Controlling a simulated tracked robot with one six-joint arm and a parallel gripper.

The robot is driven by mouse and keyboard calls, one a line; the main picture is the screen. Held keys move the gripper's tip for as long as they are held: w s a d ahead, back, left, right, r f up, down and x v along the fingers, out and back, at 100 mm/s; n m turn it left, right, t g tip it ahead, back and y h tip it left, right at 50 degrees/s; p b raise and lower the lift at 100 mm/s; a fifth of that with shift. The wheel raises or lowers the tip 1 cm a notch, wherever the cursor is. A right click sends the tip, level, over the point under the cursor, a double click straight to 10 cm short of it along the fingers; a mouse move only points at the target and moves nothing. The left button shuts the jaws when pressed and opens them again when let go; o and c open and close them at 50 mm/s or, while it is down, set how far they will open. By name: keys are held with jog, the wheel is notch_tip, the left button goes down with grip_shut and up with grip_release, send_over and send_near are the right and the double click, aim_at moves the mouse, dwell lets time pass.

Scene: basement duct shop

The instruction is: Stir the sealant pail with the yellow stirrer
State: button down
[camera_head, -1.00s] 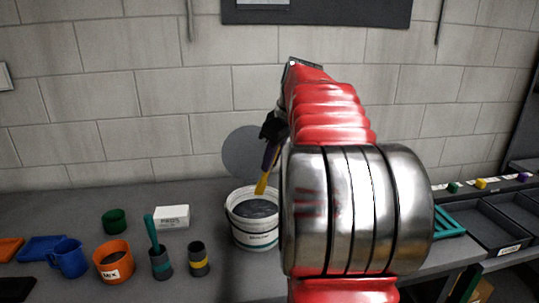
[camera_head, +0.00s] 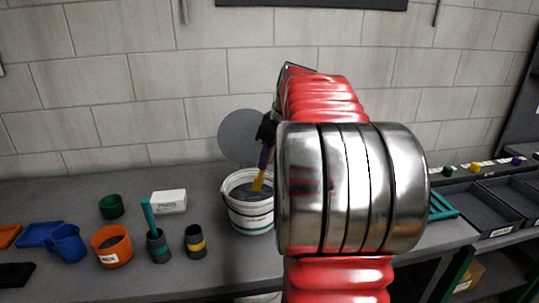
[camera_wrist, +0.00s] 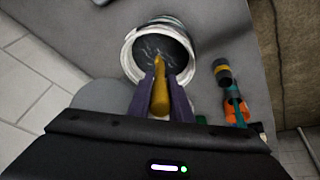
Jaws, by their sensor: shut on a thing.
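The white sealant pail (camera_head: 252,218) stands open on the bench, with grey sealant inside. My gripper (camera_head: 266,152) is above the pail, partly hidden behind my arm. In the wrist view my gripper's purple fingers (camera_wrist: 162,95) are shut on the yellow stirrer (camera_wrist: 160,97), one on each side. The stirrer also shows in the head view (camera_head: 258,183). It is tilted, and its lower end is inside the pail's mouth (camera_wrist: 131,58), at the grey sealant. How deep the tip reaches is hard to tell.
Left of the pail stand a yellow-banded cup (camera_head: 196,243), a teal-banded cup (camera_head: 158,248) holding a teal stick, an orange mug (camera_head: 112,250) and a white box (camera_head: 169,202). A round grey lid-like disc (camera_head: 238,135) is behind the pail. Dark trays (camera_head: 470,210) lie right.

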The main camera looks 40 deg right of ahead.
aim_at(259, 178)
jog(key=shift+x, duration=3.45)
